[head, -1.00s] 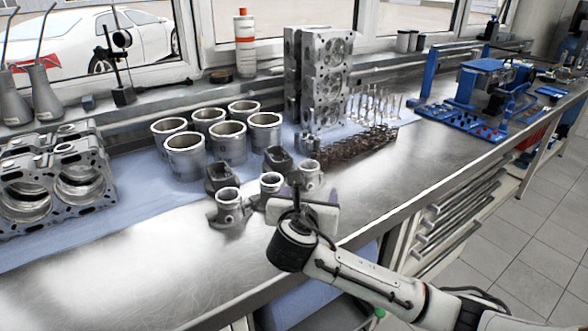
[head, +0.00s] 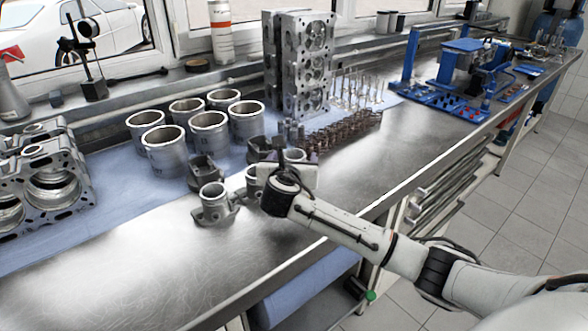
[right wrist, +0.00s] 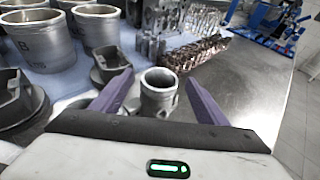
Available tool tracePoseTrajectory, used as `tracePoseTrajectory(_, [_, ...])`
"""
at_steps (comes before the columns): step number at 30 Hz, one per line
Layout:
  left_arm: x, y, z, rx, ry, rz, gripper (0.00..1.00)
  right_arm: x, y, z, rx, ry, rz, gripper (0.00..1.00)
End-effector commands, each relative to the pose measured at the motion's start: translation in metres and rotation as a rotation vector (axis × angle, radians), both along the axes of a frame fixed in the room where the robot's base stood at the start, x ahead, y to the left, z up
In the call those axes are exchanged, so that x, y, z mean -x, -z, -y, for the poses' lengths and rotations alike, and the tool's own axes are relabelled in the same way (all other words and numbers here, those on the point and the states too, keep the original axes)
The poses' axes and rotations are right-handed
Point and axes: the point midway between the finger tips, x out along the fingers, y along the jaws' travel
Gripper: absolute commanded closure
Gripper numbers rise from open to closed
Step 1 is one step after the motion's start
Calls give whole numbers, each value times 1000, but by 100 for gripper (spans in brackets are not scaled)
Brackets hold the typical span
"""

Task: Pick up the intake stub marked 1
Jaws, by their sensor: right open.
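My right gripper (head: 288,172) is over the bench at the group of intake stubs, its fingers largely hidden by its own body in the head view. In the right wrist view its two purple fingers (right wrist: 158,80) are open. A grey round-necked intake stub (right wrist: 158,97) stands upright between them, with a gap on both sides; its neck top also shows behind the gripper in the head view (head: 294,155). Another round-necked stub (head: 213,204) stands to the left, and a third (head: 252,182) is partly hidden by the gripper. I cannot read any number marks. My left gripper is not in view.
Dark square-topped parts (head: 203,172) stand just behind the stubs. Several cylinder liners (head: 165,150) stand behind on the blue mat. A cylinder head (head: 298,62) stands upright at the back, with springs (head: 340,131) before it. The bench front (head: 130,270) is clear.

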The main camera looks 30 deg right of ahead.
Motion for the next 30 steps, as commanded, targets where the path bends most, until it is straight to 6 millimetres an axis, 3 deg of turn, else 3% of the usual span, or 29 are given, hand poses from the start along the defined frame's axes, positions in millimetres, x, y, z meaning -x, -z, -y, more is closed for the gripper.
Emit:
tracePoseTrajectory(10, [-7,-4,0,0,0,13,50,-6,2,5,-1,-1,1,34])
tracePoseTrajectory(22, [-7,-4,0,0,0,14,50,-6,3,4,-1,-1,1,100])
tracePoseTrajectory(30, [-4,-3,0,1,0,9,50,-6,-2,5,0,0,5,100])
